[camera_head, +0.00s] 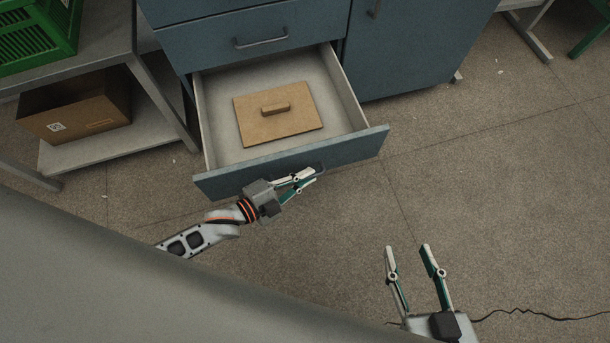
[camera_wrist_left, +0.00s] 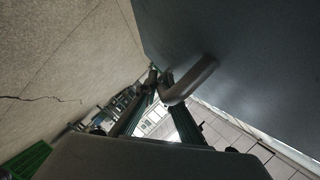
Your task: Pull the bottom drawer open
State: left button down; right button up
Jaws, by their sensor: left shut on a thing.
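The bottom drawer (camera_head: 360,149) of the blue-grey cabinet is pulled well out, and its light inside shows from above. A flat brown board with a small block handle (camera_head: 294,127) lies in it. My left gripper (camera_head: 308,178) is at the drawer front, shut on the drawer's handle (camera_head: 317,169). In the left wrist view the dark handle (camera_wrist_left: 190,82) sits between the fingertips (camera_wrist_left: 160,85), against the drawer front (camera_wrist_left: 240,60). My right gripper (camera_head: 408,252) is open and empty above the floor at the lower right.
A closed drawer with a handle (camera_head: 262,41) is above the open one. A cabinet door (camera_head: 415,45) is to its right. At left a rack holds a green crate (camera_head: 38,35) and a cardboard box (camera_head: 78,108). The floor (camera_head: 480,170) at right is mostly clear; a black cable (camera_head: 545,316) lies there.

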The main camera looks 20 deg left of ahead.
pick_arm(q)
jog(key=shift+s, duration=0.15)
dwell(0.3)
jog(key=c, duration=2.4)
grip_release()
jog(key=shift+c, duration=0.2)
jog(key=shift+s, duration=0.1)
jog(key=v, duration=1.1)
jog(key=shift+s+a, duration=0.2)
jog(key=shift+s, duration=0.1)
jog(key=shift+r, duration=0.25)
